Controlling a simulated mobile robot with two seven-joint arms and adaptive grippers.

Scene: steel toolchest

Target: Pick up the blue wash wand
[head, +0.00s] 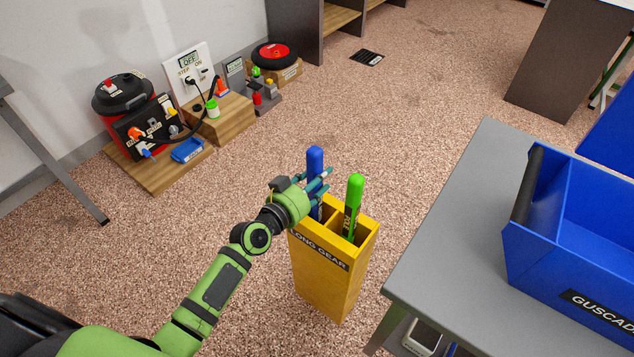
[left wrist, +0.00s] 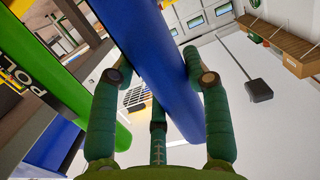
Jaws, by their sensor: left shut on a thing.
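The blue wash wand (head: 315,163) stands upright in the left compartment of the yellow holder (head: 325,275), which is labelled "LONG GEAR". My left gripper (head: 318,185) has its fingers around the wand's upper part, above the holder's rim, and is shut on it. In the left wrist view the blue wand (left wrist: 160,65) runs between the green fingers of my left gripper (left wrist: 155,85). The wand's lower end is hidden inside the holder. My right gripper is not in view.
A green wand (head: 354,205) stands in the holder's right compartment, close beside my fingers. A grey table (head: 440,240) with a blue crate (head: 540,250) is at the right. Equipment on wooden boards (head: 165,175) stands by the wall. The floor behind the holder is clear.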

